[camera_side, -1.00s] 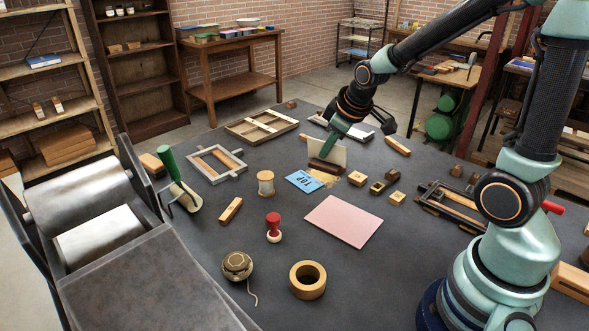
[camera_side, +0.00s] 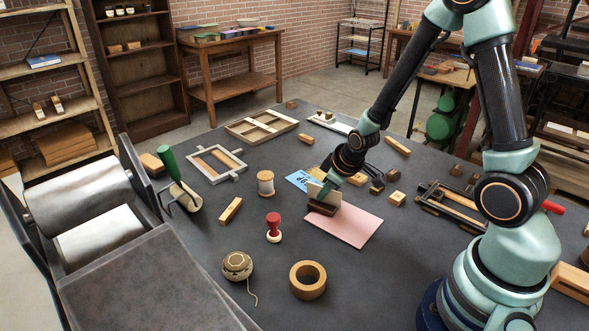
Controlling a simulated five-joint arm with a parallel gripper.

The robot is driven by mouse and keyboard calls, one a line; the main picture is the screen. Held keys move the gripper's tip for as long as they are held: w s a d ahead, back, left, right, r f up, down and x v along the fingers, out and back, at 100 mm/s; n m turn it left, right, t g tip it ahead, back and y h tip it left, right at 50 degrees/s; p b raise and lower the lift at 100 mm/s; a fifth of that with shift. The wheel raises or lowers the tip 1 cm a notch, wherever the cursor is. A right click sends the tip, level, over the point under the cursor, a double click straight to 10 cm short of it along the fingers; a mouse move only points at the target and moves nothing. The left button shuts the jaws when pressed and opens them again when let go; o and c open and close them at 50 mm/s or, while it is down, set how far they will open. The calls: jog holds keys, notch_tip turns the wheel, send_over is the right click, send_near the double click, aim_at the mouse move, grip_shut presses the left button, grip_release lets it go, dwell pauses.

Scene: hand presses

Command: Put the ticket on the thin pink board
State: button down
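A flat cream piece with a dark brown lower part (camera_side: 321,208), which I take to be the ticket, is upright at my gripper (camera_side: 329,188). My gripper appears shut on its upper part; the far finger is hidden. The piece is at the left corner of the thin pink board (camera_side: 352,228). I cannot tell whether it touches the board. The pink board lies flat on the dark table, its upper left part covered by the piece and my gripper. A blue card with dark lettering (camera_side: 298,180) lies just behind, partly hidden.
A red-handled stamp (camera_side: 273,227) and a wooden ring (camera_side: 308,280) stand left of and in front of the board. Small wooden blocks (camera_side: 397,198) lie behind its right side. A spool (camera_side: 265,183) stands farther left. The table right of the ring is clear.

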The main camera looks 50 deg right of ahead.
jog(key=shift+f, duration=0.15)
jog(key=c, duration=1.1)
grip_release()
jog(key=shift+o, duration=0.2)
jog(key=shift+r, duration=0.4)
jog(key=s+a+r+m, duration=0.1)
jog(key=s+a+r, duration=0.1)
jog(key=r, duration=0.5)
jog(key=s+a+r+m, duration=0.1)
jog(key=s+a+r, duration=0.1)
jog(key=s+r, duration=0.3)
jog(key=s+a+r+m+y, duration=0.1)
jog(key=s+a+r, duration=0.2)
jog(key=r, duration=0.6)
jog(key=shift+s, duration=0.45)
